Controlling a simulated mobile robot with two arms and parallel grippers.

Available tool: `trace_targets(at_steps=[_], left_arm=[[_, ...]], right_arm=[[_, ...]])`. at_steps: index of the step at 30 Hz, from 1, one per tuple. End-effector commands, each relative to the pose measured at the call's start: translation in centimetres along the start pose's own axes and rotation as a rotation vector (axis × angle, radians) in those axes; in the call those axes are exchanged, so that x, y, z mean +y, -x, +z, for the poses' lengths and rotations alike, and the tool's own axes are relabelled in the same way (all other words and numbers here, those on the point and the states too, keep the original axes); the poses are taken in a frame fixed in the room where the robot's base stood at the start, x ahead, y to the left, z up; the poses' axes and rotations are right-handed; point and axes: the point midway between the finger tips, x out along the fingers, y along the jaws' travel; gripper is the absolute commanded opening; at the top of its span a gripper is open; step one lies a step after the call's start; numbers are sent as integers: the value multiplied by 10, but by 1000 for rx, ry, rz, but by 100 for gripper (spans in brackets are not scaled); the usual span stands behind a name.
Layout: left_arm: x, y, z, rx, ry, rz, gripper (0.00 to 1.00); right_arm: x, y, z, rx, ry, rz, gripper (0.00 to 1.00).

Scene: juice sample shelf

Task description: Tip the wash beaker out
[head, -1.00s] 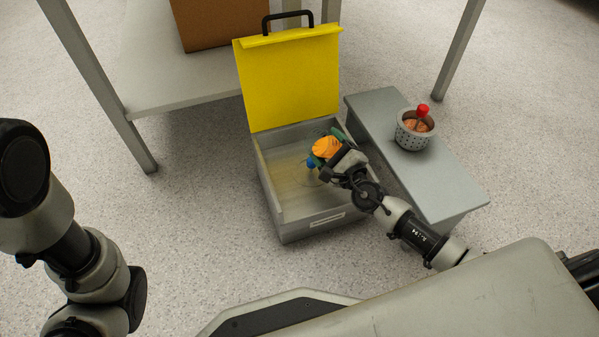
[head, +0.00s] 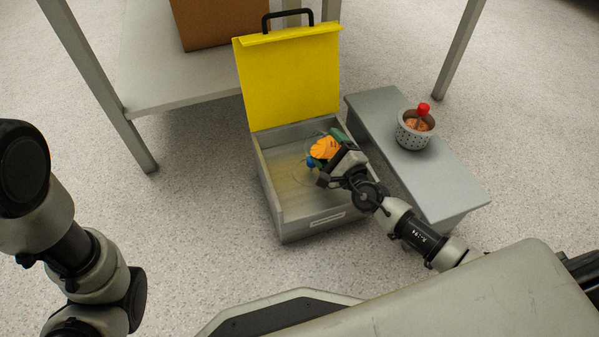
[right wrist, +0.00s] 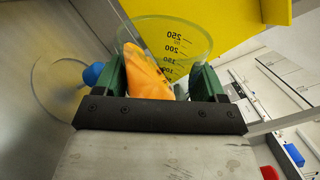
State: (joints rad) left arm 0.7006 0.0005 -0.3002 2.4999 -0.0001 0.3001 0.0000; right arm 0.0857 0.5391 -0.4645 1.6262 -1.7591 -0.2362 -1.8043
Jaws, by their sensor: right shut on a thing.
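A clear beaker (right wrist: 190,42) with black volume marks sits between the green fingers of my right gripper (right wrist: 160,78) in the right wrist view. My right gripper (head: 332,150) is shut on it, over the open grey box (head: 318,219) in the head view. An orange thing (right wrist: 146,74) shows in or behind the beaker, and also in the head view (head: 322,148). A blue knob-like thing (right wrist: 93,74) is beside the left finger. The beaker is hard to make out in the head view, and I cannot tell what liquid it holds. My left gripper is out of view.
The box's yellow lid (head: 288,80) stands open behind it. A low grey bench (head: 440,178) on the right bears a perforated pot (head: 407,139) with a red-topped thing (head: 423,109). A faint ring (right wrist: 50,88) marks the box floor. A larger table (head: 165,82) stands behind.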

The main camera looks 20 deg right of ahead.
Motion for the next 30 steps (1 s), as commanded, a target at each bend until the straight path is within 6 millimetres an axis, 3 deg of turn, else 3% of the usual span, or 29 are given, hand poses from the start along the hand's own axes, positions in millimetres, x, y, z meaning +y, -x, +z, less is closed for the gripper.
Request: trace_targets(at_steps=[30], left_arm=[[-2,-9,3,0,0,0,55]], right_arm=[[-7,-1,6,-9,137,-2,41]])
